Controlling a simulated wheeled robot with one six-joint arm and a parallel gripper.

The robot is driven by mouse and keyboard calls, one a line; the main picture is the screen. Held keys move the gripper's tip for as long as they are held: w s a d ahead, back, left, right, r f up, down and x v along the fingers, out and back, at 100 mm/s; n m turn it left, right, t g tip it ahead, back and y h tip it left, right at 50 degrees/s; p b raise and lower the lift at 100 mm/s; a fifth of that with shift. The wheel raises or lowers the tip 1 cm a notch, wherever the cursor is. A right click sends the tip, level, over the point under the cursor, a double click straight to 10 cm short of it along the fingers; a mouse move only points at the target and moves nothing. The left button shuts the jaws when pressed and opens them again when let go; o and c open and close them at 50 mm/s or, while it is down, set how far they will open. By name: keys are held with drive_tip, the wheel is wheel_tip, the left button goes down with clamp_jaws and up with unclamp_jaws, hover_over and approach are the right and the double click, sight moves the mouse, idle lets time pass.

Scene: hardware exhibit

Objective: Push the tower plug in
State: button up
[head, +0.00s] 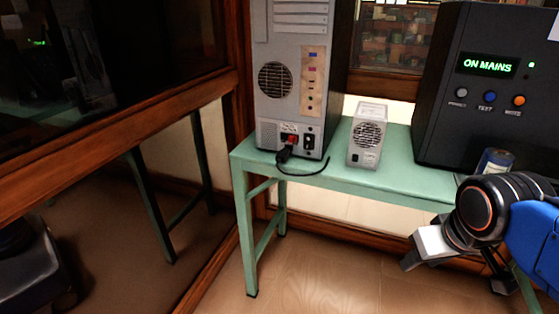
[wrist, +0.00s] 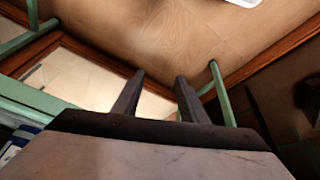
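The grey computer tower (head: 290,75) stands with its back panel facing me, at the left end of the green bench. Its black plug (head: 284,154) is at the power inlet low on that panel, beside a red part (head: 290,140) and a black switch (head: 309,141). I cannot tell how deep the plug sits. A black cord (head: 305,172) runs from it across the bench top. My gripper (head: 456,277) is at the right, in front of the bench and well away from the plug. In the wrist view my gripper (wrist: 158,80) is open and empty, above the floor.
A small grey vented box (head: 367,135) stands right of the tower on the green bench (head: 395,181). A large black unit reading "ON MAINS" (head: 487,66) and a dark can (head: 495,161) are farther right. A wood-framed glass panel (head: 120,130) borders the left. Floor before the bench is clear.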

drive_tip(key=w+f+n+g+h, duration=0.1)
drive_tip(key=n+h, duration=0.1)
drive_tip(key=n, duration=0.2)
drive_tip(key=n+t+h, duration=0.4)
drive_tip(key=n+t, duration=1)
drive_tip(key=n, duration=1.3)
approach(279, 160)
drive_tip(key=x, duration=1)
drive_tip(key=shift+r, duration=0.1)
